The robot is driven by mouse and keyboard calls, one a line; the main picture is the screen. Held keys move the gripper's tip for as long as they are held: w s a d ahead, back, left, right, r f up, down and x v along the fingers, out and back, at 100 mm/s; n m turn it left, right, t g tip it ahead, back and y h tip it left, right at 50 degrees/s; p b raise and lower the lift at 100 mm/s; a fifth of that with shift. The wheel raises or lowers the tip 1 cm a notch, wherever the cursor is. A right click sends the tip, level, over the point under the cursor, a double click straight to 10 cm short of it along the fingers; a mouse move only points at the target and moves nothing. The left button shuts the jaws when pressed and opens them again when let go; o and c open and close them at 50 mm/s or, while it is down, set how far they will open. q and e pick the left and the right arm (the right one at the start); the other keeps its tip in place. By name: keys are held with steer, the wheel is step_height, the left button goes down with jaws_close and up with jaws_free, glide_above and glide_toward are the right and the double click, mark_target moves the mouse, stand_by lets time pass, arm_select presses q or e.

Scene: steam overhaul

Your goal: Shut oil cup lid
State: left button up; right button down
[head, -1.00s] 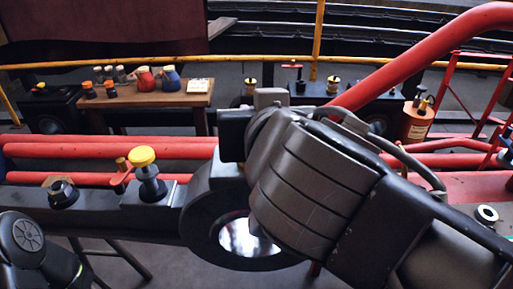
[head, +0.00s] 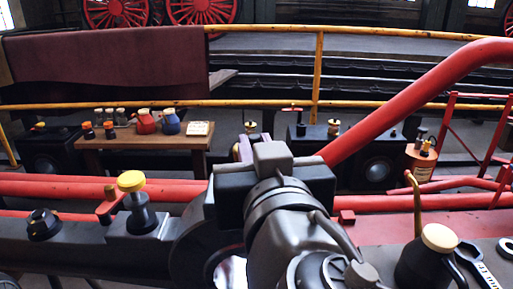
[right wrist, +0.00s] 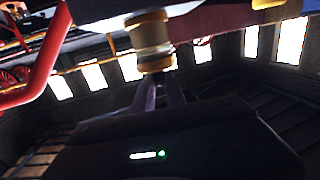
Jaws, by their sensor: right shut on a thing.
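My right gripper (head: 243,150) reaches away from me in the middle of the head view, with its dark purple fingers partly hidden behind its own body. In the right wrist view the fingers (right wrist: 160,95) are close together at a cream cylinder with brass bands (right wrist: 152,38), and the gripper is shut on it. The cylinder looks like a small cup; I cannot tell how its lid stands. In the head view a small brass cup (head: 250,127) shows just beyond the fingers. A black fitting with a yellow cap (head: 131,181) stands to the left. My left gripper is out of view.
A wooden bench (head: 150,142) holds cans and bottles. A yellow rail (head: 270,103) crosses behind.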

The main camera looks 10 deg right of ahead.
steer(key=c, duration=1.4)
jaws_free()
steer(key=shift+o, duration=0.2)
steer(key=s+p, duration=0.2)
steer(key=s, duration=0.5)
steer(key=shift+s+a+r, duration=0.25)
steer(key=shift+s+a, duration=0.1)
